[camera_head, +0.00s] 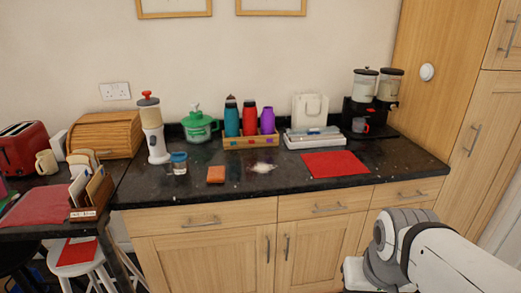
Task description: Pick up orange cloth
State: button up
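A small orange folded cloth (216,174) lies flat on the dark granite counter (232,194), left of the middle and near the front edge. Nothing covers it. My arm reaches in at the lower right, in front of the cabinets and well apart from the cloth. The fingers of my gripper do not show in this view.
A glass with a blue rim (179,163) stands left of the cloth. A wooden bottle rack (250,142) stands behind. Bare counter lies in front of the cloth.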

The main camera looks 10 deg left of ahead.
aim_at(215, 174)
jog(key=u, duration=0.35)
jog(key=i, duration=1.25)
jog(key=u, duration=1)
jog(key=i, duration=0.25)
jog(key=u, duration=0.25)
jog(key=k, duration=0.7)
jog(key=u, duration=0.2)
jog(key=i, duration=0.75)
jog(key=z, duration=0.1)
